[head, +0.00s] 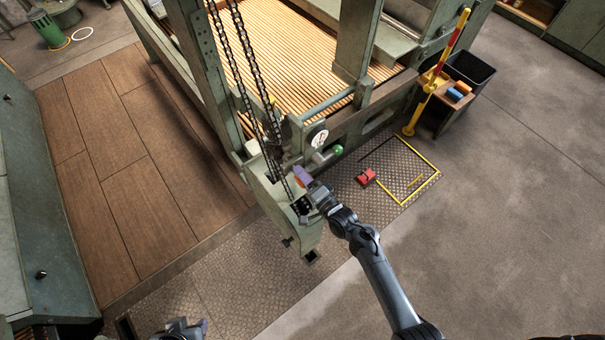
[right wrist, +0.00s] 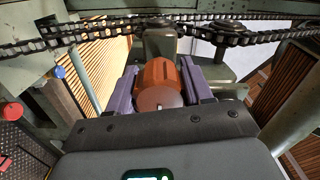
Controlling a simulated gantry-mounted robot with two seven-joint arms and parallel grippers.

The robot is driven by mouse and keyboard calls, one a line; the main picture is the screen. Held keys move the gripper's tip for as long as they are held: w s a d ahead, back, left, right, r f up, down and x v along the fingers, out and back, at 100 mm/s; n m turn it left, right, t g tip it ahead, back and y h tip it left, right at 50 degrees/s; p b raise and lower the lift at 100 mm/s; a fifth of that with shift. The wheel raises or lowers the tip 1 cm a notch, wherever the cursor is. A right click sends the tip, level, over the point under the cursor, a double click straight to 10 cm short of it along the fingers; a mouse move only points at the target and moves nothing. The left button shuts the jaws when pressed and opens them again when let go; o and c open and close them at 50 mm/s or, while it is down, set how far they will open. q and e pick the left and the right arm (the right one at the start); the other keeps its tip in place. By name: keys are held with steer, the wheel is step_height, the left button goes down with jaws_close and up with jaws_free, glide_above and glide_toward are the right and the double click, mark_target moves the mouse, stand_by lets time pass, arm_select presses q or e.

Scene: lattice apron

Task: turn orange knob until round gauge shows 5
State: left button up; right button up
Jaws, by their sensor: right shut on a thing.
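The orange knob (right wrist: 158,80) sits between the two purple fingers of my right gripper (right wrist: 158,88) in the right wrist view, and the fingers are shut on it from both sides. A lighter line marks its end face. In the head view my right gripper (head: 303,177) hides the knob at the machine's front corner. The round gauge (head: 319,138) is a white dial just behind and above it; its reading is too small to tell. My left gripper (head: 190,328) shows only in part at the bottom edge, and its jaws cannot be made out.
Black chains (head: 241,70) run down beside my right gripper and cross the top of the right wrist view. A green ball-shaped end (head: 338,149) is right of the gauge. A red object (head: 366,176) lies on the floor plate near a yellow frame (head: 421,190).

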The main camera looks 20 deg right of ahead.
steer(key=shift+m+p, duration=0.85)
steer(key=shift+m, duration=1.25)
steer(key=o, duration=1)
steer(key=shift+o, duration=0.2)
steer(key=shift+s, duration=0.1)
steer(key=v, duration=1)
steer(key=shift+s+d+b, duration=0.15)
steer(key=shift+s+b, duration=0.15)
steer(key=shift+b, duration=0.05)
